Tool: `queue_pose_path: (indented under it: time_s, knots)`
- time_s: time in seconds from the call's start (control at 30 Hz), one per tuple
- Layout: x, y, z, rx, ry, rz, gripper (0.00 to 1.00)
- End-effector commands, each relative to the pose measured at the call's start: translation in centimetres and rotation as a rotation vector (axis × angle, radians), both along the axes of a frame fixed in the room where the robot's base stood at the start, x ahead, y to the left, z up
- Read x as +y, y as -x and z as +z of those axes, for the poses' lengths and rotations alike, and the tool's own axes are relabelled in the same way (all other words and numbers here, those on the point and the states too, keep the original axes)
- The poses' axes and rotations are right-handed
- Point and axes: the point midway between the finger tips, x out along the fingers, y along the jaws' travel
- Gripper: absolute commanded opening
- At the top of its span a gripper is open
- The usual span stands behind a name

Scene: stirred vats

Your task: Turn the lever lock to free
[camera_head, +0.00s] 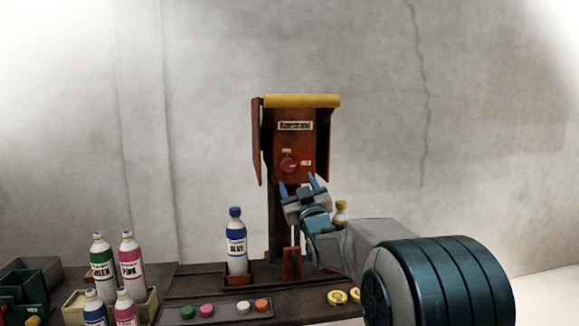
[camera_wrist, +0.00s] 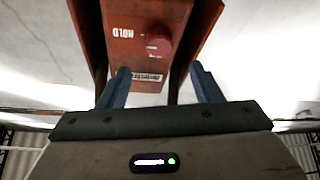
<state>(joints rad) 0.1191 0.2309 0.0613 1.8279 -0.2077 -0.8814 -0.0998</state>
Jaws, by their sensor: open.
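A red round knob (camera_head: 288,163), which looks like the lever lock, sits on the front of a rust-red box (camera_head: 296,145) under a yellow top. A small label is above it and another to its right, both too small to read in the head view. In the wrist view the knob (camera_wrist: 159,45) shows upside down, with the word HOLD on one side. Which way the knob points is not clear. My gripper (camera_head: 299,184) is open and empty, just below the knob and apart from it. Its two blue fingers also show in the wrist view (camera_wrist: 160,70).
The box has side flaps (camera_head: 257,140) and stands on a post above a dark bench. A blue-labelled bottle (camera_head: 236,245) stands left of the post. Coloured buttons (camera_head: 225,309) line the bench front. More bottles (camera_head: 103,265) stand at the left. Room left of the box is clear.

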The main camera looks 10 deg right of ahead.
Motion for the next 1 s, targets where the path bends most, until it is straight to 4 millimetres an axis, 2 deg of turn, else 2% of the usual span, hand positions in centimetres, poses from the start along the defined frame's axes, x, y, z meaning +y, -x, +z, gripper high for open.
queue_pose_path:
  time_s: [0.2, 0.4, 0.6, 0.9, 1.0]
  knots:
    - [0.4, -3.8, 1.7, 0.001, 0.000, 0.000, 0.59]
    - [0.6, -6.2, 2.6, 0.001, 0.000, 0.000, 0.59]
    - [0.8, -7.3, 2.9, 0.002, 0.000, -0.001, 0.59]
    - [0.8, -7.4, 2.9, 0.002, 0.000, -0.001, 0.59]
    - [0.8, -7.4, 2.9, 0.002, 0.000, -0.001, 0.31]
